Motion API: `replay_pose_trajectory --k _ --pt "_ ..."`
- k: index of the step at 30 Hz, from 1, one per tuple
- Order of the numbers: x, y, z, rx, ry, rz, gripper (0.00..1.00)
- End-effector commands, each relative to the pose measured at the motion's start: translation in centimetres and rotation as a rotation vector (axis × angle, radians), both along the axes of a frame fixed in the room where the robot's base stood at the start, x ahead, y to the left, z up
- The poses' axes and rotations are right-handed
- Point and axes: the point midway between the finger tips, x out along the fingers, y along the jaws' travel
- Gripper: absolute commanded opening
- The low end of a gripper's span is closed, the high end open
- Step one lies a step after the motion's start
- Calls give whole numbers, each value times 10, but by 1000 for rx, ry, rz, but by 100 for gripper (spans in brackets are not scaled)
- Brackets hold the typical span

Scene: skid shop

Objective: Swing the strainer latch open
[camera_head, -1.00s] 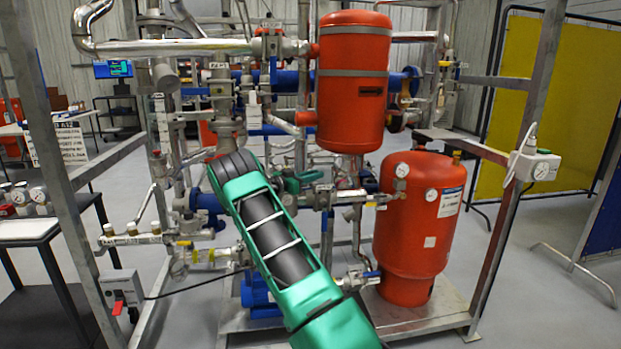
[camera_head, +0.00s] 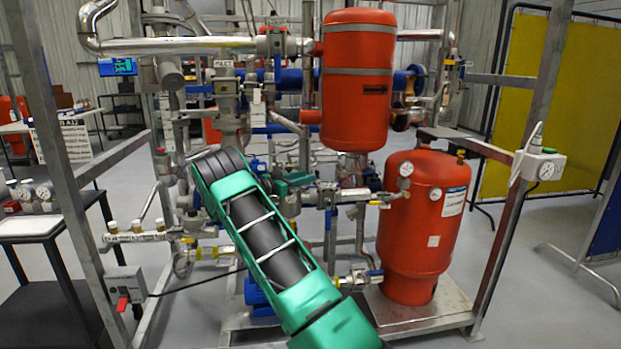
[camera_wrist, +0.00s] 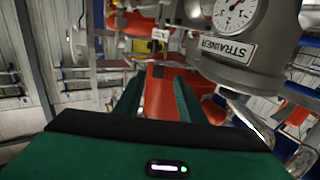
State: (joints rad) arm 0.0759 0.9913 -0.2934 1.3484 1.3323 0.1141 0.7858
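The strainer (camera_wrist: 250,65) is a grey metal body at the upper right of the wrist view. It carries a white label reading STRAINER and a round white dial gauge (camera_wrist: 236,14). I cannot pick out its latch with certainty. My gripper (camera_wrist: 158,92) is in the lower middle of the wrist view, with two dark green fingers apart and nothing seen held between them. The strainer lies to the right of and above the fingertips.
A red upper vessel (camera_head: 357,85) and a red lower tank (camera_head: 420,225) stand on the skid, with pipes and valves close around my arm. Steel frame posts stand left and right (camera_head: 505,215). Grey floor (camera_head: 545,285) is open at the right.

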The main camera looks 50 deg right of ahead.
Motion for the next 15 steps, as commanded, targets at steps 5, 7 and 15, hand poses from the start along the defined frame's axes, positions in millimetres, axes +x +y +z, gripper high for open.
replay_pose_trajectory --k 5,7,15 --pt "5 29 0 0 0 2 36" --pt "6 36 0 -1 0 2 36" --pt "7 46 -1 0 0 0 36"
